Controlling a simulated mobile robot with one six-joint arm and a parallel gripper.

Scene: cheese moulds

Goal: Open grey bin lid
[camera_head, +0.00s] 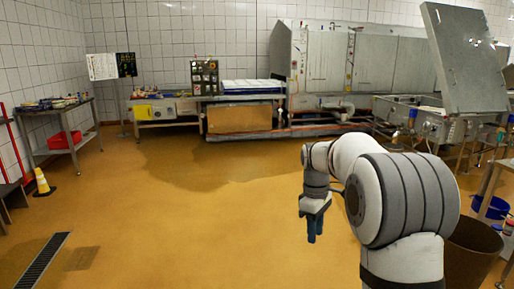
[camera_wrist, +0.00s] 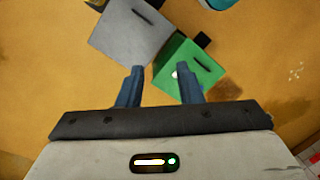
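The grey bin (camera_wrist: 125,38) shows from above at the upper left of the wrist view. Its lid is a flat grey square, apparently shut, with a dark slot or handle near its right edge. A green bin (camera_wrist: 178,60) with a similar dark mark stands beside it on the right. My gripper (camera_wrist: 160,78) is open and empty, with its two blue fingers apart. The fingertips overlap the lower edges of both bins in the picture; I cannot tell the height between them. In the head view my gripper (camera_head: 314,234) points down over the floor. I do not see the grey bin there.
A brown tub (camera_head: 472,258) and a blue bucket (camera_head: 491,207) stand at the right. A workbench (camera_head: 152,112) and large steel machine (camera_head: 340,62) line the back. A yellow cone (camera_head: 42,183) and a floor drain (camera_head: 42,262) are at left. The middle floor is clear.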

